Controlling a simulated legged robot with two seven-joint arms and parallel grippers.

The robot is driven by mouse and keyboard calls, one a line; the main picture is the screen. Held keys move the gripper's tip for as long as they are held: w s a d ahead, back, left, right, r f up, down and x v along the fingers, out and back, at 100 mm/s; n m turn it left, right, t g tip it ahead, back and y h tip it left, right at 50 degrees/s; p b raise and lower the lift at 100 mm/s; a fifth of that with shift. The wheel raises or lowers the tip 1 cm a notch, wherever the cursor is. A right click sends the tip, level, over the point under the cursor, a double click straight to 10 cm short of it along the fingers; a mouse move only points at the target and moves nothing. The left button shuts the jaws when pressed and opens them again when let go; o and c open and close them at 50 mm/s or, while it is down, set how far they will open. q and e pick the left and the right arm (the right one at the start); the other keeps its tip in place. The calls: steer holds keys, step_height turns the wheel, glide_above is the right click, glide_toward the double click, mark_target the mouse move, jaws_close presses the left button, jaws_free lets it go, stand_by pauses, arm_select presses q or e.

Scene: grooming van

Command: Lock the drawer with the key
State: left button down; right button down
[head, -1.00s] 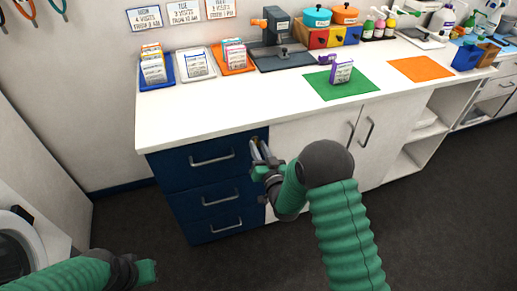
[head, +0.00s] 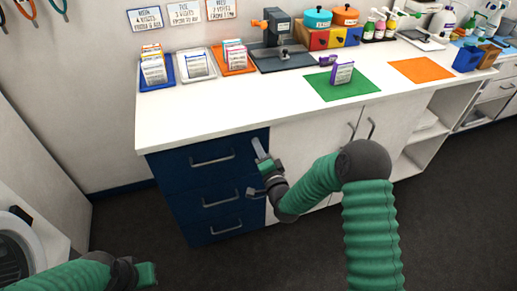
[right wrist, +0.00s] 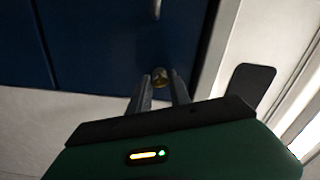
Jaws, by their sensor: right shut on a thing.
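The navy drawer unit (head: 180,172) stands under the left end of the counter, and its drawers look closed. My right gripper (head: 257,146) is at the upper right corner of the top drawer front.
White cupboard doors (head: 315,140) with upright handles adjoin the drawers on the right. The white counter (head: 230,105) above holds card trays, a green mat (head: 343,84) and bottles. A white machine (head: 15,250) stands at the lower left. The dark floor in front is clear.

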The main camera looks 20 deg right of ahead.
steer(key=shift+d+f+m, duration=0.1)
steer(key=shift+d+m, duration=0.05)
steer(key=shift+m, duration=1.75)
steer(key=c, duration=1.2)
jaws_free()
steer(key=s+p, duration=0.2)
steer(key=s, duration=1.4)
steer(key=shift+s+d, duration=0.3)
steer(key=shift+s, duration=0.1)
